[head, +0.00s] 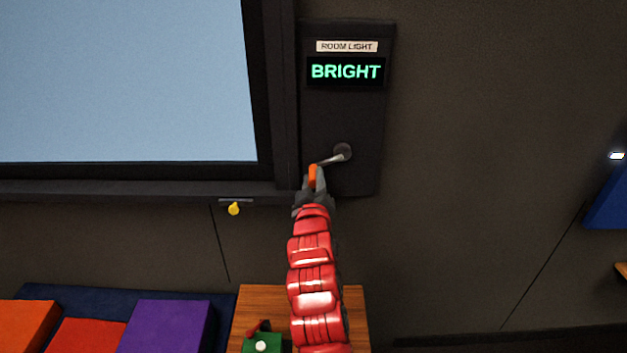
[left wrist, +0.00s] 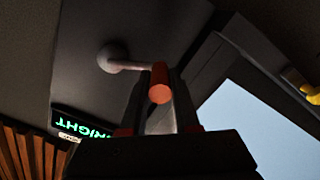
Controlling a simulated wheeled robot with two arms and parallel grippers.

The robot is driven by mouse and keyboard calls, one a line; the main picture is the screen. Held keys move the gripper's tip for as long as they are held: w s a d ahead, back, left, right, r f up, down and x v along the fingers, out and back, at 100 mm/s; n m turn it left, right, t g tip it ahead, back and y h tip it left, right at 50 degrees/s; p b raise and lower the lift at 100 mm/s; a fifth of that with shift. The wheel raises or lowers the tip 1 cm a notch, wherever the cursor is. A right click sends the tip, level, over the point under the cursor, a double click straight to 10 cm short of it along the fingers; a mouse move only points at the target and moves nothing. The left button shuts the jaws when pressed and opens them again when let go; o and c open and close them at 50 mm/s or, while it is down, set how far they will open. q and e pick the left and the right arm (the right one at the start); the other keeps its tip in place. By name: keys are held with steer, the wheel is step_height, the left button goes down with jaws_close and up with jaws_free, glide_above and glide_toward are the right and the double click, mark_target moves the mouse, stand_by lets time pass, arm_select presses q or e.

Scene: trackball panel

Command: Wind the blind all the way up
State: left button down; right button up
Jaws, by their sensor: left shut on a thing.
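A dark wall panel (head: 372,120) carries a label "ROOM LIGHT" and a green display (head: 346,71) reading "BRIGHT". Below the display is a crank: a round hub (head: 343,152), a metal arm (head: 328,160) pointing down-left, and an orange knob (head: 313,174). My left gripper (head: 314,183) is shut on the orange knob. In the left wrist view the knob (left wrist: 160,84) sits between the fingers, with the crank arm (left wrist: 128,66) running to the hub (left wrist: 110,58). The window (head: 120,80) shows plain pale blue, with no blind visible in the part in view. My right gripper is not in view.
A yellow knob (head: 234,208) hangs under the window sill (head: 130,190). Below are orange, red and purple blocks (head: 165,327) and a wooden surface (head: 355,305) with a green box (head: 262,343). The wall right of the panel is bare up to a blue object (head: 608,200).

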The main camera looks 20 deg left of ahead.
arm_select(q)
steer(key=c, duration=0.7)
jaws_free()
steer(key=shift+o, duration=0.2)
steer(key=shift+s+d, duration=0.2)
steer(key=shift+s, duration=0.3)
steer(key=v, duration=0.5)
steer(key=shift+b, duration=0.4)
steer(key=p+v, duration=1.1)
steer(key=p, duration=0.3)
steer(key=shift+s, duration=0.15)
